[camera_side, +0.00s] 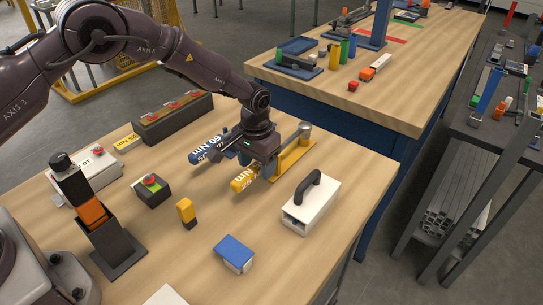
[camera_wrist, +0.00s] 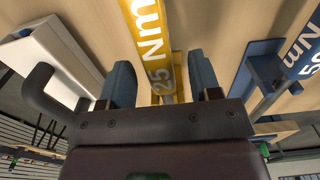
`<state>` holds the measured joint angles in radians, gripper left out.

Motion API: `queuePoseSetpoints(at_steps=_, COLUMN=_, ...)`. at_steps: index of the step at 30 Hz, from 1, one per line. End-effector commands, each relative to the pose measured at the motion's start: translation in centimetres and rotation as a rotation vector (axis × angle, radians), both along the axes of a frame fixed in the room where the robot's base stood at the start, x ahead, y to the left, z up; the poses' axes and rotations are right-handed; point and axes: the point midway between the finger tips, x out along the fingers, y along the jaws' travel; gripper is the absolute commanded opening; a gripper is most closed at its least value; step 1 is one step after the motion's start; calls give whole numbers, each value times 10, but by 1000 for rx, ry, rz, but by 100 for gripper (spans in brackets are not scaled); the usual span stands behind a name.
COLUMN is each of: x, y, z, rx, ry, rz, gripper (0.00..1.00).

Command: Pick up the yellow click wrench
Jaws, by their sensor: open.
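The yellow click wrench (camera_side: 243,180), marked 25 Nm, lies at the middle of the wooden table, its handle pointing to the lower left. Its far part runs behind my gripper toward a yellow holder (camera_side: 296,157). My gripper (camera_side: 259,169) is open and low over the wrench. In the wrist view, the wrench (camera_wrist: 150,35) runs between the two blue fingers of my gripper (camera_wrist: 160,75), with a gap on both sides. My palm hides its lower part there. I cannot tell how far down the fingertips reach beside the handle.
A blue 50 Nm wrench (camera_side: 207,149) lies close on the left, with its blue holder (camera_wrist: 243,78) in the wrist view. A white box with a black handle (camera_side: 311,204) stands to the right.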

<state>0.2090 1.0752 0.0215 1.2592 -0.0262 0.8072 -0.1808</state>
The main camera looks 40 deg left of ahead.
Motion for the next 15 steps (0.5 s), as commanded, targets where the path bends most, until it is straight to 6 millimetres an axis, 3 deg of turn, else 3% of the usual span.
queuePoseSetpoints(at_steps=8, x=0, y=0, z=-4, rx=0, ry=-1, rz=0, gripper=57)
queuePoseSetpoints(at_steps=15, x=0, y=0, z=-4, rx=0, ry=0, rz=-1, gripper=5)
